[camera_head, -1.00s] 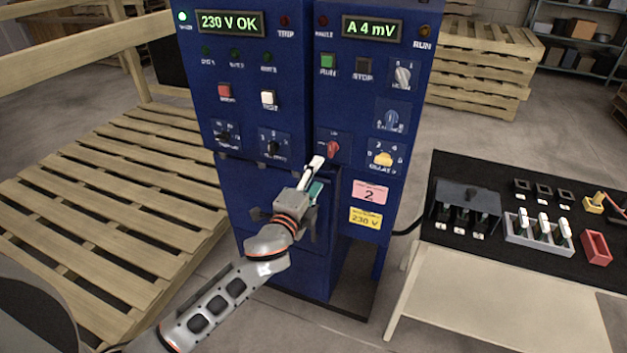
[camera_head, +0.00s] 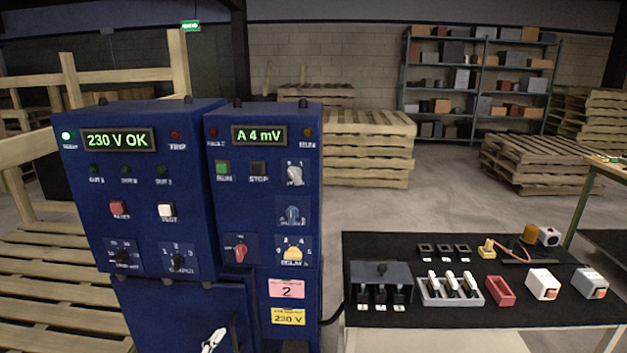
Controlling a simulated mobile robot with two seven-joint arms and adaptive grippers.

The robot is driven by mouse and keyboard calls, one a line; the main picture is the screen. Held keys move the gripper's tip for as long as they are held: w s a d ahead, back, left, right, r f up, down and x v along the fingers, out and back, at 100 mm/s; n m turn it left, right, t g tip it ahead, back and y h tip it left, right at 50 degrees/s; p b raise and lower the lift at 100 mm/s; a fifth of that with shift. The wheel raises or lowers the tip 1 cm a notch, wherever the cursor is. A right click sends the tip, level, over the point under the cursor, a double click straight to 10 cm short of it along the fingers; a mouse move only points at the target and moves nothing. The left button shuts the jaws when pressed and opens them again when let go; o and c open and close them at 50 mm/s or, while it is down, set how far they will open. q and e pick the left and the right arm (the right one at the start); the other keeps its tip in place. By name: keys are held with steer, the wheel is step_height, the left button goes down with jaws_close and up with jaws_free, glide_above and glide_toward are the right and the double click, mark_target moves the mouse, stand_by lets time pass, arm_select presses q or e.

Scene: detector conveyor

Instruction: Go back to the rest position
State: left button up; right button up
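A small white piece (camera_head: 213,341) shows at the bottom edge, in front of the lower blue cabinet door. My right gripper is out of view. The blue detector cabinet (camera_head: 88,215) stands at the left, with displays reading "230 V OK" (camera_head: 118,140) and "A 4 mV" (camera_head: 259,135). Its red selector knob (camera_head: 240,252) and yellow knob (camera_head: 292,254) are on the right-hand panel.
A black-topped table (camera_head: 420,243) at the right holds a grey tray of white-topped pieces (camera_head: 450,289), a red bin (camera_head: 500,291) and white boxes (camera_head: 543,284). Wooden pallets (camera_head: 368,150) and shelves (camera_head: 480,85) stand behind. Open floor lies between.

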arm_select(q)
steer(key=s+f+n+g, duration=0.2)
steer(key=s+f+n, duration=0.3)
steer(key=s+f, duration=0.4)
steer(key=s+f+n+g, duration=0.2)
steer(key=s+f+n, duration=0.3)
steer(key=s+f, duration=0.4)
steer(key=s, duration=0.5)
steer(key=shift+s+g+h, duration=0.3)
steer(key=shift+s+g, duration=0.1)
